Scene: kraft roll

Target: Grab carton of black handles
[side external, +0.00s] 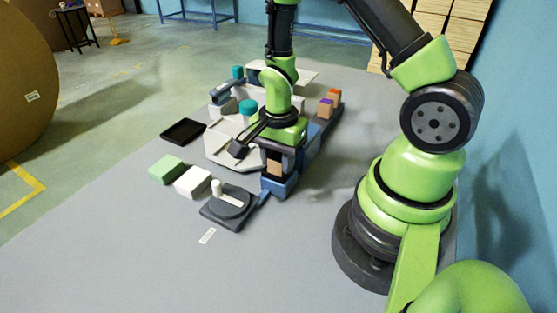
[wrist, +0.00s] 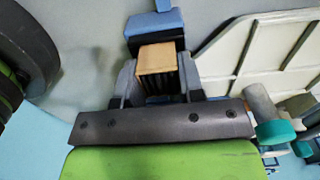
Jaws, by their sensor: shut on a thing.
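The carton (side external: 273,166) is a small tan box, seen low under my gripper (side external: 277,158) in the side external view. In the wrist view, the tan carton (wrist: 157,59) sits between the two grey fingers, with black handles (wrist: 164,86) showing at its near side. My gripper (wrist: 158,76) is shut on the carton, one finger on each side. A blue bin (side external: 279,186) is directly below the carton; I cannot tell whether they touch. The fingers hide the carton's sides.
A white block (side external: 192,182), a green block (side external: 166,169) and a black tray (side external: 183,131) lie to the left. Teal-topped cylinders (side external: 247,107) stand behind.

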